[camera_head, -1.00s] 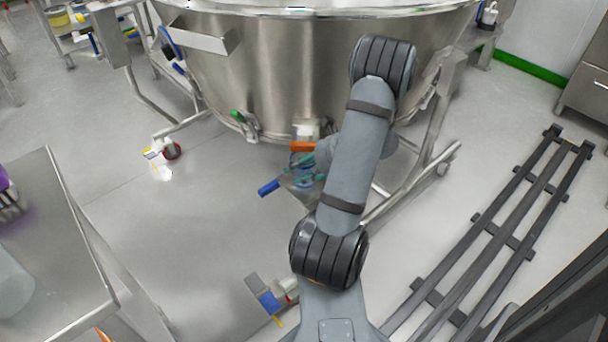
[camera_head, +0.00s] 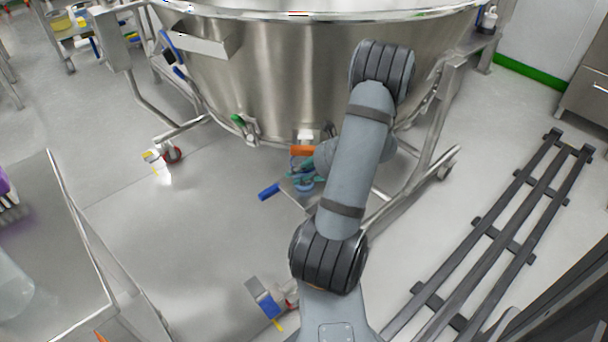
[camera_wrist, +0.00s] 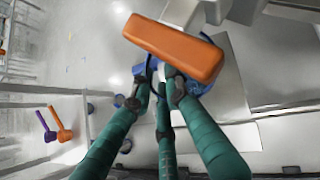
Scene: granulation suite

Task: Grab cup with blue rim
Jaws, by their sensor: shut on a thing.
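My gripper (camera_wrist: 160,92) has dark green fingers, which come in from the bottom of the wrist view. Their tips are closed around a small cup with a blue rim (camera_wrist: 198,84), right below an orange bar-shaped handle (camera_wrist: 172,47). The fingers and the handle hide most of the cup, and its walls barely show. In the head view my gripper (camera_head: 304,176) is under the steel tank, partly behind my arm. A bit of blue shows just below the fingers there, too small to make out well.
The large steel tank (camera_head: 275,70) on tubular legs stands above and around my gripper. A blue-handled lever (camera_head: 269,191) sticks out left of it. A steel table (camera_head: 75,260) is at the left. Dark floor rails (camera_head: 495,235) lie at the right. Open floor shows between table and tank.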

